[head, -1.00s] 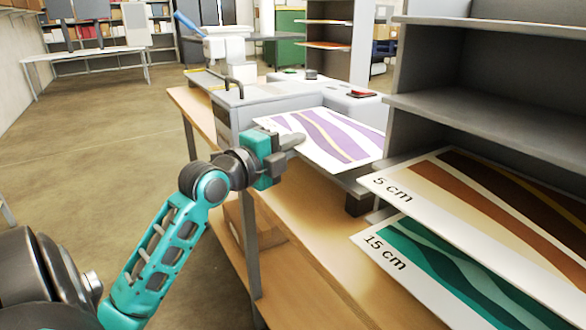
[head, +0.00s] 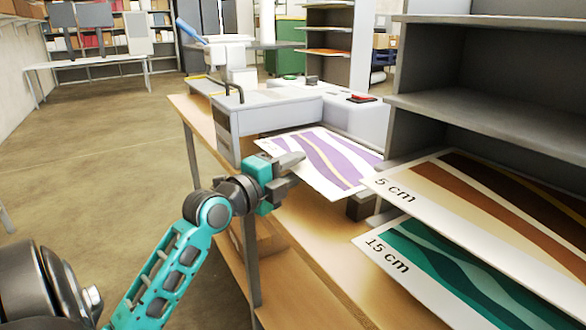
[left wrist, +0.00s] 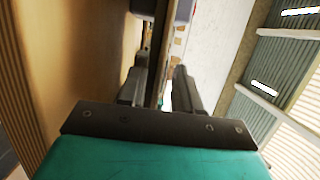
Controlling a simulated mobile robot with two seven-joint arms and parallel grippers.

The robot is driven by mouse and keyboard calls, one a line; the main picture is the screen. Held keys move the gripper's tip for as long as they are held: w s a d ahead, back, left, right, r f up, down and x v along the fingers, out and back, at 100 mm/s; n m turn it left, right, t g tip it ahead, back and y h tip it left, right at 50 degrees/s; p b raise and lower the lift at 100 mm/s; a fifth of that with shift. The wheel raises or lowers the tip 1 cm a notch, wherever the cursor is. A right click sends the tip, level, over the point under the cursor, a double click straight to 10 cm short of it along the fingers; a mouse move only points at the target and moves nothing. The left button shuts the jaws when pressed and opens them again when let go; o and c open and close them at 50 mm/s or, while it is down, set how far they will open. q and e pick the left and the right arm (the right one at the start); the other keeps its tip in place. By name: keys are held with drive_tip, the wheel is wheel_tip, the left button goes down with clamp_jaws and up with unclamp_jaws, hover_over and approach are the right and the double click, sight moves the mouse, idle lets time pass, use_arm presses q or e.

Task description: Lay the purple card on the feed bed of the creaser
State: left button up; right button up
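The purple card (head: 328,160), white with purple waves and a thin gold stripe, lies roughly flat in front of the grey-white creaser (head: 268,116) in the head view. My left gripper (head: 290,163) is at the card's near left edge and appears shut on it. In the left wrist view a thin edge runs between the two fingers (left wrist: 160,90). The card covers most of the feed bed, and I cannot tell whether it touches the bed. My right gripper is not in view.
A grey shelf unit (head: 485,118) stands close on the right, holding a brown card (head: 480,205) marked 5 cm and a green card (head: 440,270) marked 15 cm. The wooden table (head: 300,270) is clear in front. Open floor lies to the left.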

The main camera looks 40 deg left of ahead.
use_arm(q)
drive_tip(key=shift+r, duration=0.2)
drive_tip(key=shift+s+f, duration=0.15)
drive_tip(key=shift+s, duration=0.05)
drive_tip(key=s+b, duration=0.1)
drive_tip(key=s, duration=1)
drive_tip(key=shift+s, duration=0.3)
drive_tip(key=shift+a, duration=0.1)
